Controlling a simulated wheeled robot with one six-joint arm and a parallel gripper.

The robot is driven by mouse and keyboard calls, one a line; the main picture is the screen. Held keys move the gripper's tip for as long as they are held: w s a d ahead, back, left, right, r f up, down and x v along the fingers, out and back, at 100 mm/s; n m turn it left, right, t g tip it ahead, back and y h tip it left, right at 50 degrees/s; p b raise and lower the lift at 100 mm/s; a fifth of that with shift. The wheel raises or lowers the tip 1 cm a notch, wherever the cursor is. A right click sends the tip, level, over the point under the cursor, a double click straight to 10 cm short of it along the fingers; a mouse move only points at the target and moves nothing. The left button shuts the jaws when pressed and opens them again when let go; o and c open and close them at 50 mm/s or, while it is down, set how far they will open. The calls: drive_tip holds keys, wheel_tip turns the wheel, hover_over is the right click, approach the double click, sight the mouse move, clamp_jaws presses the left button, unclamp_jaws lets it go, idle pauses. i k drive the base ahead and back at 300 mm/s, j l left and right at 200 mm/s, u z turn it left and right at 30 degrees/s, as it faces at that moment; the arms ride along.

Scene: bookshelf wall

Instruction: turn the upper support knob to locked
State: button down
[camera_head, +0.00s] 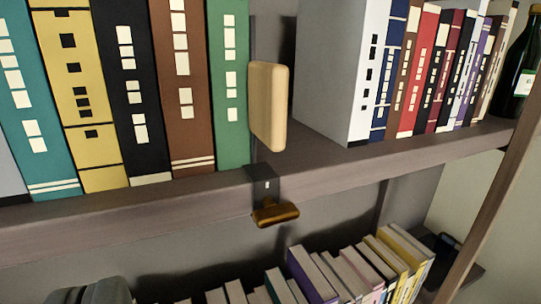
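The knob (275,214) is a brass-brown, bar-shaped handle just below the front edge of the upper shelf. It hangs under a dark clamp (263,180) that wraps the shelf edge and bears a small pale mark. The knob's bar lies roughly crosswise, its right end slightly higher. Above the clamp stands the support, with a pale wooden pad (269,106) beside the green book. I cannot read from the marks whether the knob is locked. My gripper is not clearly in view.
The upper shelf (150,213) holds tall books at left, then a gap, then a white book (355,70) and thinner ones. A bottle (520,65) stands far right. Books fill the lower shelf. A grey rounded shape (92,291) at lower left is unclear. Space before the knob looks free.

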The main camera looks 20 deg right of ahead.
sight(272, 214)
drive_tip(key=k+l, duration=0.3)
drive_tip(key=k, duration=0.15)
drive_tip(key=k+l, duration=0.25)
drive_tip(key=k, duration=0.2)
